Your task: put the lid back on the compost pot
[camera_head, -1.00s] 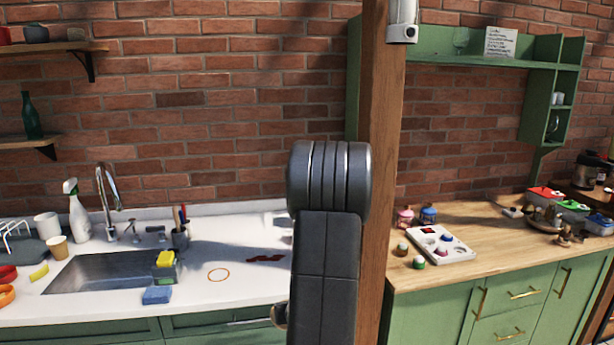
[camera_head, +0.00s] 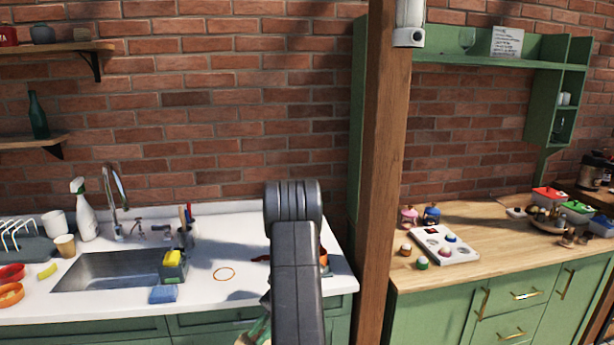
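My own dark grey arm (camera_head: 295,265) rises in the middle of the view and covers part of the white counter. My gripper cannot be made out, so what it holds cannot be told. I cannot clearly identify a compost pot or its lid. A small orange and greenish thing (camera_head: 325,262) shows partly behind the right side of my arm on the counter; I cannot tell what it is. Something pale and green (camera_head: 256,330) shows just left of my arm at the bottom edge, too cut off to name.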

